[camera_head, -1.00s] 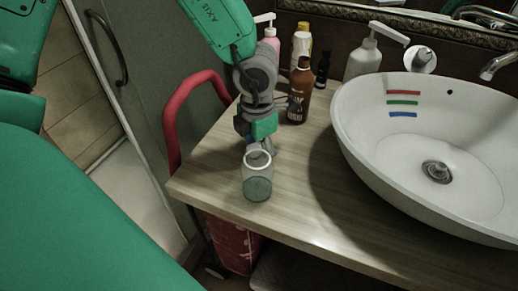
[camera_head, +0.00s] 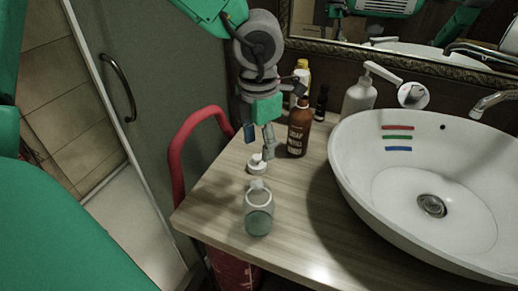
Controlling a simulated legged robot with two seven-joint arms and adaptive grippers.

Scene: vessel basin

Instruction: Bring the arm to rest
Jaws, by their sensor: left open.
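My left gripper (camera_head: 259,148) hangs over the wooden counter (camera_head: 300,215) with its fingers apart and nothing between them. A clear glass jar (camera_head: 258,212) with greenish contents stands upright in front of it, near the counter's front left edge. A small white round lid-like piece (camera_head: 257,165) sits on the counter between the jar and the gripper, just below the fingertips. Whether a fingertip touches it I cannot tell. My right gripper is out of view.
A brown soap bottle (camera_head: 299,130) stands right of the gripper, with a yellow-capped bottle (camera_head: 303,75), a small dark bottle (camera_head: 321,102) and a white pump bottle (camera_head: 359,97) behind. A white basin (camera_head: 350,165) fills the right. A red rail (camera_head: 178,150) stands left of the counter.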

